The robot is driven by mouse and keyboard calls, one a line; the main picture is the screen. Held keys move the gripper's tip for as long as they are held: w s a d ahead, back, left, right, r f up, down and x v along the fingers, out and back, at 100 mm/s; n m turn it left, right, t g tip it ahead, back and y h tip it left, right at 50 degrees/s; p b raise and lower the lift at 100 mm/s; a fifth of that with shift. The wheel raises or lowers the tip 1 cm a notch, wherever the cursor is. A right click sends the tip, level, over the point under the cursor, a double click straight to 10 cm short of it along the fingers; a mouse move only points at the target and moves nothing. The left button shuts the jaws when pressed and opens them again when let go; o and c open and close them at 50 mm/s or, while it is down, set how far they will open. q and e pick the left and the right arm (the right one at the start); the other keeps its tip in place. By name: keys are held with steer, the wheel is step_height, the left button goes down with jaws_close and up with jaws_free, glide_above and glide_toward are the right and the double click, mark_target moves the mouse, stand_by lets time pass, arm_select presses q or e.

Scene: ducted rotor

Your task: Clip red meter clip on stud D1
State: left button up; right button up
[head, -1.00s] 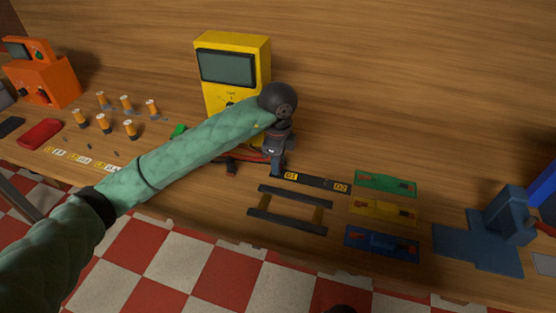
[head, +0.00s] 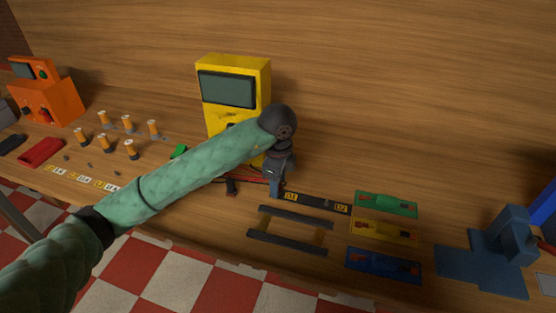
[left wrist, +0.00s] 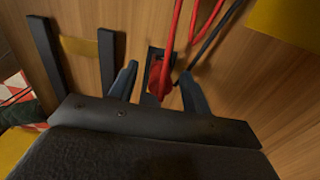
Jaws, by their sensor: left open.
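The red meter clip (left wrist: 160,76) sits between the two fingers of my left gripper (left wrist: 160,88) in the left wrist view, with a red lead running up from it. The gripper is open, fingers apart on both sides of the clip. In the head view my left gripper (head: 275,190) points down at the D1 end of the dark strip labelled D1 and D2 (head: 317,203). Stud D1 itself is hidden behind the gripper and clip, so I cannot tell whether the clip grips it. My right gripper is not in view.
The yellow meter (head: 228,88) stands behind my arm. A black clip (head: 231,187) lies left of the gripper. A dark frame (head: 285,248) lies in front. Green (head: 386,203), yellow (head: 382,230) and blue (head: 383,265) plates lie right. A blue fixture (head: 485,262) stands farther right.

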arm_select(q)
step_height(320, 180, up, 6)
steer(key=shift+f+b, duration=0.15)
steer(key=shift+b, duration=0.6)
steer(key=shift+r, duration=1.05)
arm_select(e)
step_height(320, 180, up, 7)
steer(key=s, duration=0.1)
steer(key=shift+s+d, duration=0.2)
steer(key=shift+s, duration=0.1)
arm_select(q)
steer(key=shift+f, duration=0.1)
